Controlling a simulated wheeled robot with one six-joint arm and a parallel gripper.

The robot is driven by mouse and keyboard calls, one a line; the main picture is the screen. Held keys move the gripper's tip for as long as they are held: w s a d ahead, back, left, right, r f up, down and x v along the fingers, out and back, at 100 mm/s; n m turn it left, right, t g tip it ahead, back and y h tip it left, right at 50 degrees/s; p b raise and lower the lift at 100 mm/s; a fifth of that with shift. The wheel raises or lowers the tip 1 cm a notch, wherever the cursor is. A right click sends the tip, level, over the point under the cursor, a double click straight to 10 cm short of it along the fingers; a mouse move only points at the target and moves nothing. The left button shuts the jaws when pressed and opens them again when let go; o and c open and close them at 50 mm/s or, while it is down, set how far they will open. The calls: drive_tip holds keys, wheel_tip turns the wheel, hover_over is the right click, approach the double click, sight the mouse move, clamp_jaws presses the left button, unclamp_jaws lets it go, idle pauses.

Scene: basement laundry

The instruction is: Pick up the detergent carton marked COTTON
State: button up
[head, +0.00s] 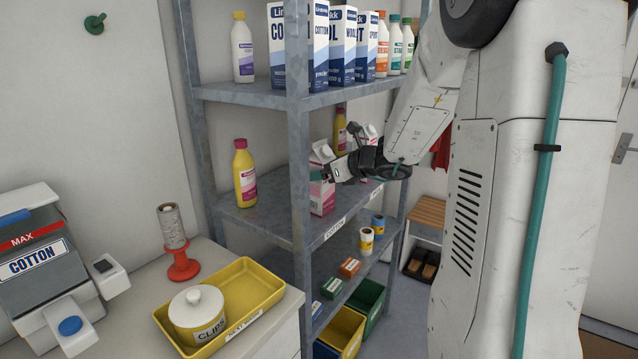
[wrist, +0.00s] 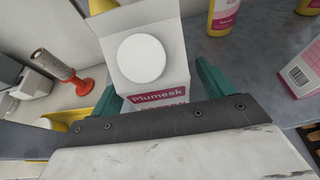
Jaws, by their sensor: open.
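A white and pink carton (head: 322,198) stands on the middle shelf (head: 265,215), above a shelf-edge label that seems to read COTTON. In the wrist view the carton (wrist: 143,62) shows a round white cap and "Plumesk" on its front; the word below is mostly hidden. My gripper (head: 328,174) is at the carton's upper part. Its teal fingers (wrist: 158,82) are open, one on each side of the carton; I cannot tell whether they touch it. A blue and white carton (head: 317,50) marked COTTON stands on the top shelf, partly behind the rack post.
A yellow bottle (head: 245,172) stands left of the carton. Another pink and white carton (wrist: 300,75) is to its right. The rack post (head: 298,130) stands close in front. A yellow tray (head: 255,285) and a dispenser (head: 40,262) marked COTTON sit on the counter.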

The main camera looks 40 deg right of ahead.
drive_tip(key=shift+w+a+f, duration=0.15)
drive_tip(key=shift+w, duration=0.25)
drive_tip(key=shift+c, duration=0.3)
drive_tip(key=c, duration=1.4)
